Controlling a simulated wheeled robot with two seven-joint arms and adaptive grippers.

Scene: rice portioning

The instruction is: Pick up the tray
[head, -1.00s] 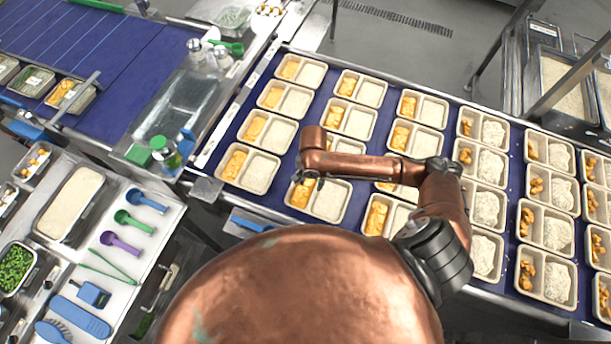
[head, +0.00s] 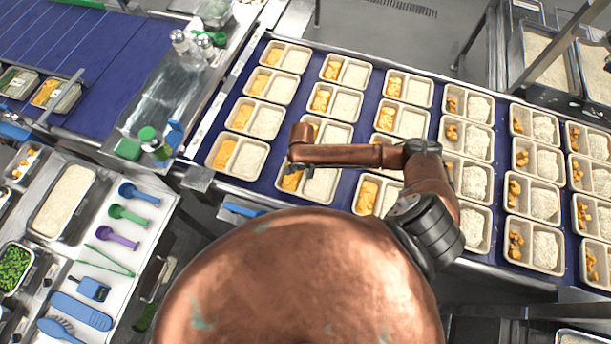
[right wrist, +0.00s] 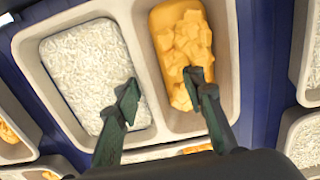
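A beige two-compartment tray (right wrist: 146,60) lies on the blue belt, with white rice (right wrist: 85,65) on the left and orange chunks (right wrist: 187,40) on the right in the right wrist view. In the head view this tray (head: 303,191) is partly hidden by my right arm. My right gripper (right wrist: 161,92) is open above it, fingers apart on either side of the divider, one over the rice and one over the chunks. I cannot tell whether the fingers touch anything. In the head view the right gripper (head: 296,166) is mostly hidden under the arm. My left gripper is out of view.
Similar filled trays stand close around it in rows, including a neighbour (head: 237,155) to the left.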

